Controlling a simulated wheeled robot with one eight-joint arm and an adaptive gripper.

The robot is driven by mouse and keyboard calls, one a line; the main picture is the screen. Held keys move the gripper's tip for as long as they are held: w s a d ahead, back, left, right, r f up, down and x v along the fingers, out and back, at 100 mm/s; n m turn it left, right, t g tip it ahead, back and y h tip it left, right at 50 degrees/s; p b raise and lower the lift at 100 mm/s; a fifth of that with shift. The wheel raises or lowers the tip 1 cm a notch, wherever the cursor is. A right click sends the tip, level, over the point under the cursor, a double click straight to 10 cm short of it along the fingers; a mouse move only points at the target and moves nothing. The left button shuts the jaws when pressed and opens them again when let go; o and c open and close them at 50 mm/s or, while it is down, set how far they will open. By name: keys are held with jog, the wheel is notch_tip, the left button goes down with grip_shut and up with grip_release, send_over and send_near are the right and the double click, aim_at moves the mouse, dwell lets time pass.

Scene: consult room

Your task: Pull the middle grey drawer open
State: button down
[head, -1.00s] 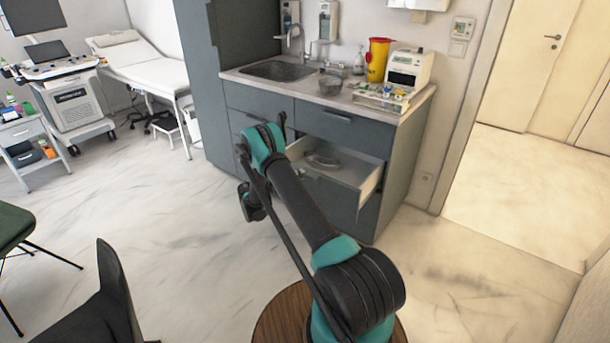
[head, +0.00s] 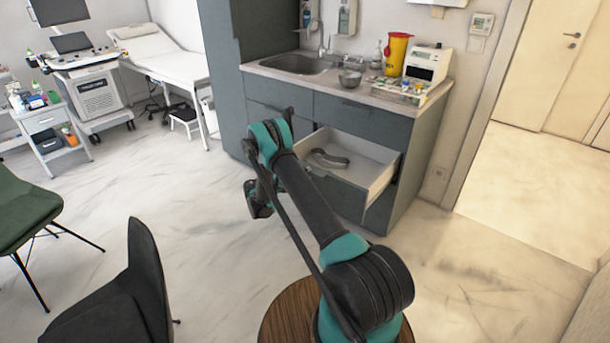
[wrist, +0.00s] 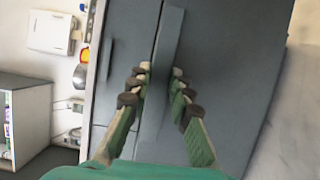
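The middle grey drawer stands open below the worktop in the head view; its grey front (head: 337,193) is pulled out and its white inside shows. A metal kidney-shaped dish (head: 330,159) lies in it. In the wrist view my gripper (wrist: 160,73) has one finger on each side of a long grey handle strip (wrist: 170,35) along the drawer front. In the head view my arm covers the left part of the drawer, and the fingertips cannot be made out.
The worktop above holds a sink (head: 296,64), a metal bowl (head: 350,79), a yellow container (head: 397,54) and a white device (head: 427,64). Another drawer (head: 360,117) above the open one is shut. A dark chair (head: 140,270) stands at lower left.

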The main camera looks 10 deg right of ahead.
jog(key=c, duration=1.4)
grip_release()
jog(key=shift+f, duration=0.15)
jog(key=shift+c, duration=0.2)
jog(key=v, duration=1.2)
